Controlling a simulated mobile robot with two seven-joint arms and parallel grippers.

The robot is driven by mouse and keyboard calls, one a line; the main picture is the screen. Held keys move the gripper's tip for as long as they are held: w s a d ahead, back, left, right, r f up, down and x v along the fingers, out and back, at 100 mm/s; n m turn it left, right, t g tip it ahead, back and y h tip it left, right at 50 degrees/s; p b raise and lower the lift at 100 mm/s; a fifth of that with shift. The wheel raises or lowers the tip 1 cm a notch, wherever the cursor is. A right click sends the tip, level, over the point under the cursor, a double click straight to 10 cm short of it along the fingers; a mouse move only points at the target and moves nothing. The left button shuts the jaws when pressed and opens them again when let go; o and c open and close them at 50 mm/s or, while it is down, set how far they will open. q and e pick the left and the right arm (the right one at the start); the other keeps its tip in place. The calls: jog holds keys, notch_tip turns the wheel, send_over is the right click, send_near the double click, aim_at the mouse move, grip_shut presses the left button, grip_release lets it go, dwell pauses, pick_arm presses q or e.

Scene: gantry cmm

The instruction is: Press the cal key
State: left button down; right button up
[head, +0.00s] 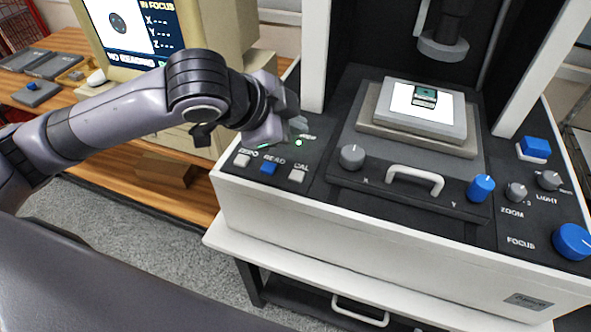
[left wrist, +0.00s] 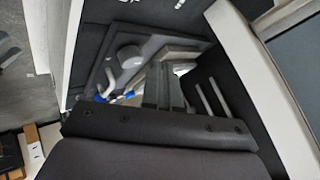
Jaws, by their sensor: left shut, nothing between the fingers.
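The left wrist view shows the gripper body and part of the machine, but I cannot make out the cal key there. My right gripper is not in view.
A grey knob (head: 352,157) and a pale handle (head: 415,178) stand right of the keys. The stage (head: 452,127) holds a small green part (head: 425,97). A monitor (head: 165,30) stands behind my left arm. The panel's front edge by the keys is clear.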

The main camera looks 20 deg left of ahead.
aim_at(294, 178)
pick_arm(q)
jog(key=shift+f, duration=0.1)
notch_tip(294, 178, down, 4)
jog(key=shift+r, duration=0.15)
notch_tip(294, 178, down, 3)
jog(key=b, duration=0.3)
jog(key=shift+f+b, duration=0.35)
jog(key=shift+f, duration=0.6)
jog(key=shift+f, duration=0.1)
dwell(1.3)
jog(key=shift+f, duration=0.3)
